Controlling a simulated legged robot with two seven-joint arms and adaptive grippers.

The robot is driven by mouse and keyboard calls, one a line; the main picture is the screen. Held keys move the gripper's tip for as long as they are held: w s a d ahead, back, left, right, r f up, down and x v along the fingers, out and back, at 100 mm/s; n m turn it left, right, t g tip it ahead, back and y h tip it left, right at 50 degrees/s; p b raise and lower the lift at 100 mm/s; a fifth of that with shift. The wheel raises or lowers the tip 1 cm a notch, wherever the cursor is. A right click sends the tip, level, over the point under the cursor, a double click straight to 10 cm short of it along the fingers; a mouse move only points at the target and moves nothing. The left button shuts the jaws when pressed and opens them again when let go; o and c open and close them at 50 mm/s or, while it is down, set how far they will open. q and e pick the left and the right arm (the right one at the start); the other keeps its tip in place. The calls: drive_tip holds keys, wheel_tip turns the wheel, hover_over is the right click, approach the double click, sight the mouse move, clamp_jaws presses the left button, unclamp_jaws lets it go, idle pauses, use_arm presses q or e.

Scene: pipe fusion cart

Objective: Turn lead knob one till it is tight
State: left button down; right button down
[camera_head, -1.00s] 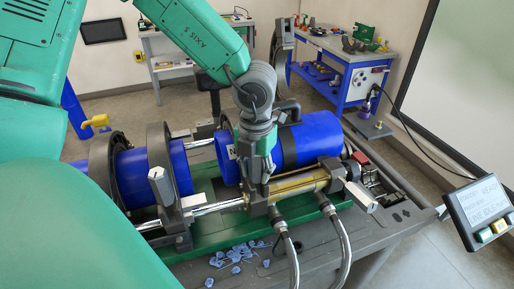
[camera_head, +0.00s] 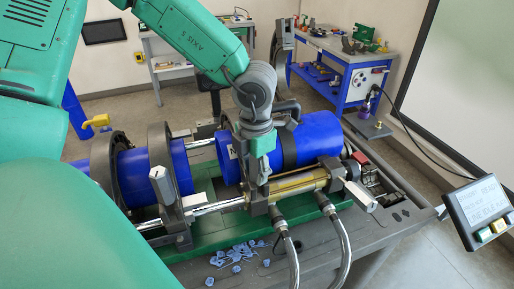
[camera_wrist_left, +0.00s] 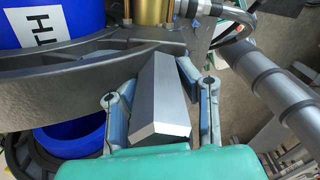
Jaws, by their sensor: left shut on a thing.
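My left gripper (camera_head: 258,190) reaches down from above to the middle clamp of the pipe cart, by the brass cylinder (camera_head: 300,183). In the left wrist view, its two fingers (camera_wrist_left: 160,110) are shut on a grey, flat-sided lead knob (camera_wrist_left: 160,95). In the head view that knob is mostly hidden by the gripper. Two similar grey knobs show free of the gripper, one on the left clamp (camera_head: 162,186) and one at the right end (camera_head: 358,194). My right gripper is not in view.
Blue pipes (camera_head: 310,138) lie in the clamps on both sides. Two hoses (camera_head: 341,245) run down from the brass cylinder. Blue shavings (camera_head: 240,252) lie on the cart deck. A control screen (camera_head: 477,205) stands at the right. A blue workbench (camera_head: 350,85) is behind.

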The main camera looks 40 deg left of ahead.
use_arm(q)
drive_tip(key=shift+w+a+m, duration=0.1)
drive_tip(key=shift+m, duration=0.7)
drive_tip(key=m, duration=0.2)
drive_tip(key=shift+m, duration=0.4)
drive_tip(key=m, duration=0.3)
